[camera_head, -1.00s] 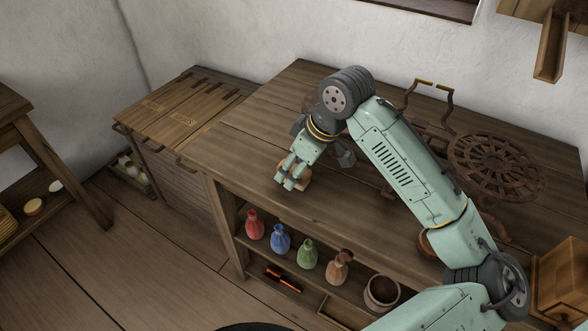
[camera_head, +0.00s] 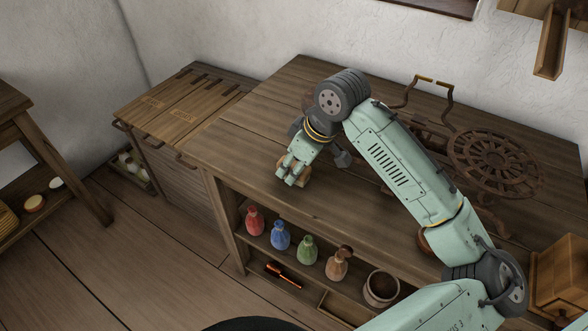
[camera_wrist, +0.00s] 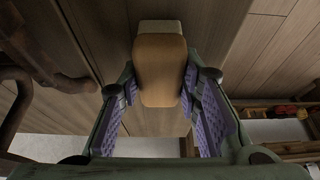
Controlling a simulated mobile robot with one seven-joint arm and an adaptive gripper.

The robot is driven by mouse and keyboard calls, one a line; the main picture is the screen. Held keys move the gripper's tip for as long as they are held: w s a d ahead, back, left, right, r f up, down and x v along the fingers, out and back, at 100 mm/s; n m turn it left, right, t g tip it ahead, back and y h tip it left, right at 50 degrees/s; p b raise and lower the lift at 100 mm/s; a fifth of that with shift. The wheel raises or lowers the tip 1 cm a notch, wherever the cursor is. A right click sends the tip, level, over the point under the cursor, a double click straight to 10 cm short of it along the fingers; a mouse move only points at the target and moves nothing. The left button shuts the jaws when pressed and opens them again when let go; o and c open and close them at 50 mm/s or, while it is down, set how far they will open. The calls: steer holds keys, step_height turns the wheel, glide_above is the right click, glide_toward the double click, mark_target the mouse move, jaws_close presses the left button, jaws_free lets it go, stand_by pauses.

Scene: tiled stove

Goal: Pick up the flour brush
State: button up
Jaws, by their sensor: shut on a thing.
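The flour brush (camera_wrist: 160,68) has a tan wooden body with a pale end, which I take for bristles, at the top of the wrist view. My gripper (camera_wrist: 160,90) is shut on it, with a purple-padded finger on each side of the tan body. In the head view my gripper (camera_head: 290,173) points down just above the workbench top, near its left front. A small tan part of the brush (camera_head: 304,182) shows beside the fingers; the rest is hidden by them. I cannot tell whether the brush still touches the wood.
The workbench (camera_head: 235,140) is clear left of my gripper. A dark metal wheel device (camera_head: 495,165) stands on its right. The shelf below holds red (camera_head: 254,221), blue (camera_head: 280,236), green (camera_head: 304,249) and brown (camera_head: 337,264) bottles and a pot (camera_head: 381,288).

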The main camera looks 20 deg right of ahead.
mark_target(294, 164)
steer(key=shift+c, duration=1)
steer(key=shift+r, duration=0.1)
steer(key=shift+r+p, duration=0.5)
step_height(294, 164, up, 3)
steer(key=shift+r+p, duration=0.1)
steer(key=shift+p, duration=1.15)
steer(key=s+b, duration=0.1)
steer(key=s, duration=1.5)
steer(key=shift+a+r, duration=0.15)
steer(key=shift+r, duration=0.2)
